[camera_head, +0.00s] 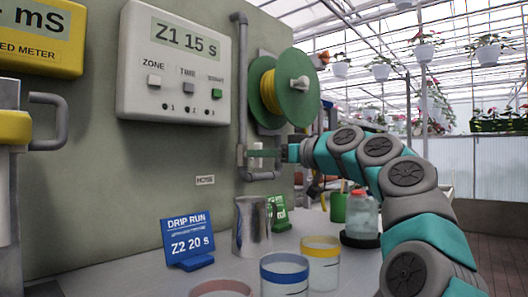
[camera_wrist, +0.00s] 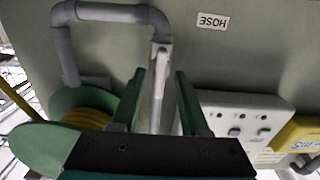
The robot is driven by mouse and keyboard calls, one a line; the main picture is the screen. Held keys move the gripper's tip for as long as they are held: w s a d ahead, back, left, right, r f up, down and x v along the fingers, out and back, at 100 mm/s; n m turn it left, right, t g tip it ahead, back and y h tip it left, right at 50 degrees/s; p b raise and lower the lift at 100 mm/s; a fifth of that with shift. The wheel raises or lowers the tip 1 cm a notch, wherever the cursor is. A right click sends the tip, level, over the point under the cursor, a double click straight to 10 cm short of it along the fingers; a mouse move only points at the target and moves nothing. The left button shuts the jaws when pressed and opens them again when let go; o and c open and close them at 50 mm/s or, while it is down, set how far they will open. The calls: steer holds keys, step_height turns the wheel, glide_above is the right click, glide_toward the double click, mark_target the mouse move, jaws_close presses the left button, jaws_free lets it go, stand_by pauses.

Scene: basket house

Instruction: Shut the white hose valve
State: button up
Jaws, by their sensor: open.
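The white hose valve (camera_wrist: 160,72) is a narrow white lever on a grey pipe (camera_wrist: 112,13), beside the HOSE label (camera_wrist: 213,21). In the wrist view, which looks upside down, my gripper (camera_wrist: 157,98) is open, with one dark green finger on each side of the lever. Gaps show between the fingers and the lever. In the head view my gripper (camera_head: 262,154) reaches left to the pipe loop below the hose reel, and the white lever (camera_head: 257,162) is partly hidden behind a finger. The lever's lower part is hidden by the gripper body in the wrist view.
A green hose reel (camera_head: 297,88) hangs just above my gripper. A white timer panel (camera_head: 178,70) is on the wall to the left. The counter below holds a metal can (camera_head: 252,232), a blue sign (camera_head: 188,240), several jars and a green cup (camera_head: 338,207).

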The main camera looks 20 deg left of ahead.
steer(key=shift+c, duration=0.2)
jaws_close()
steer(key=shift+d+r+m, duration=0.1)
steer(key=shift+r+m, duration=0.05)
steer(key=shift+m, duration=0.15)
steer(key=shift+w+f+m+p, duration=0.15)
steer(key=shift+m+p, duration=1.7)
steer(key=shift+m, duration=1.05)
steer(key=shift+w+f+m+p, duration=0.1)
steer(key=shift+m+p, duration=1.7)
steer(key=shift+m, duration=1.1)
steer(key=shift+w+f+m+p, duration=0.15)
steer(key=shift+m+p, duration=1.7)
steer(key=shift+m, duration=1.05)
steer(key=shift+s, duration=0.1)
